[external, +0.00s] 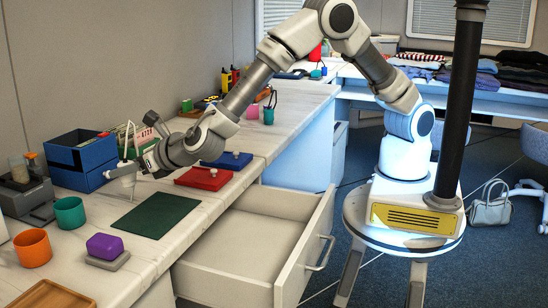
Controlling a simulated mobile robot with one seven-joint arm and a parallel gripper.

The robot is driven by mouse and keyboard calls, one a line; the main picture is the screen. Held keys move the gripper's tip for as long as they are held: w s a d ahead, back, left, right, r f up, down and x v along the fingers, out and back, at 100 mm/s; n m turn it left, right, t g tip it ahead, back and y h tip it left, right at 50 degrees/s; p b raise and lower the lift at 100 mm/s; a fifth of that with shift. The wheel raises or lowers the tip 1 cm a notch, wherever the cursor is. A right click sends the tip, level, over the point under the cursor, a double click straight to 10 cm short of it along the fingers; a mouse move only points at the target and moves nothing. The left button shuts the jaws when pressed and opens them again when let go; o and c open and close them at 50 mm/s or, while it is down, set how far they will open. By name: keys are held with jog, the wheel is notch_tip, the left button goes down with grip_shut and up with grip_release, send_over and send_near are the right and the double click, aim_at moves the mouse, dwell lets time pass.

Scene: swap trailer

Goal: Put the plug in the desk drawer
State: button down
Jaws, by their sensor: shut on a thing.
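My gripper (134,167) is low over the left part of the desk, its jaws shut on a small white thing (121,172), which looks like the plug. A thin white line, perhaps its cord, rises above it. The thing is small and partly covered by my gripper, so its details are unclear. It is behind the dark green mat, and I cannot tell whether it touches the desk top. The desk drawer (318,240) is pulled well out at the front of the desk, and its visible inside is empty.
A blue box (82,160) stands behind my gripper. A green mat (155,214), a red tray (203,179) and a blue tray (228,160) lie between it and the drawer. Orange (32,248) and teal (70,212) cups and a purple block (104,246) stand at the front left.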

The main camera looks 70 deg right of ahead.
aim_at(134, 182)
jog(key=shift+f+b, duration=0.75)
jog(key=shift+f, duration=1.25)
jog(key=shift+f, duration=0.15)
jog(key=shift+c, duration=1.8)
grip_release()
jog(key=shift+r, duration=0.2)
jog(key=p+v, duration=0.2)
jog(key=v, duration=0.8)
jog(key=shift+s+a+r, duration=0.1)
jog(key=shift+s+r, duration=0.3)
jog(key=shift+s, duration=0.5)
